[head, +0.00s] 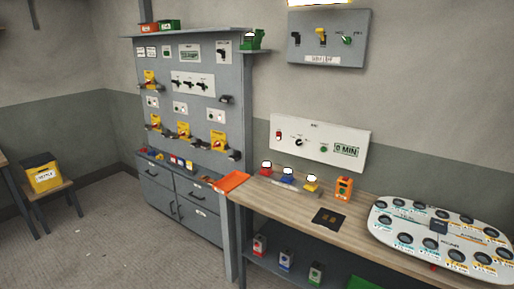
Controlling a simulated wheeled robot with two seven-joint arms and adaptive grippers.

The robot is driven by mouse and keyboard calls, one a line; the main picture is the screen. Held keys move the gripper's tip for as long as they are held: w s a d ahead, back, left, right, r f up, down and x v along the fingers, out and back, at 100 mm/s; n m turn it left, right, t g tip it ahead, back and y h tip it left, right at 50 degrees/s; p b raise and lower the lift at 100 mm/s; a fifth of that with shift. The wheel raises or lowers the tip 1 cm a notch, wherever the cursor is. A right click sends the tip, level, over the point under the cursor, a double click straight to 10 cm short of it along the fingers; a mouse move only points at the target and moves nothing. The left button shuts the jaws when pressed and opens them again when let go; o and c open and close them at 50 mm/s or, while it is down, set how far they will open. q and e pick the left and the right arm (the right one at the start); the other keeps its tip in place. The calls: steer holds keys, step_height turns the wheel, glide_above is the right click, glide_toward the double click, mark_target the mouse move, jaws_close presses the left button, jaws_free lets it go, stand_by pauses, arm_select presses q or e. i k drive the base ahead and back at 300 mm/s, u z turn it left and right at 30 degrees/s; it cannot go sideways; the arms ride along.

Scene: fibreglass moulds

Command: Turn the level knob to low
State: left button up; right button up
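A white wall panel (319,141) above the bench carries a red switch (279,135), a black rotary knob (298,142), a green button (323,149) and a display reading "0 MIN" (346,150). A grey box (328,38) higher on the wall has a black switch (296,39), a yellow switch (321,36) and a green knob (346,40). The lettering by the knobs is too small to read, so I cannot tell which one is the level knob or its setting. Neither of my grippers is in view.
A wooden bench (287,206) stands below the panel, holding red, blue and yellow lamps, an orange device (344,188) and a white oval board (440,236). A grey cabinet (190,100) with switches stands left. A yellow box (43,174) sits far left. The floor between is clear.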

mark_target(299, 142)
steer(key=u, duration=0.6)
steer(key=i, duration=0.9)
steer(key=u, duration=0.5)
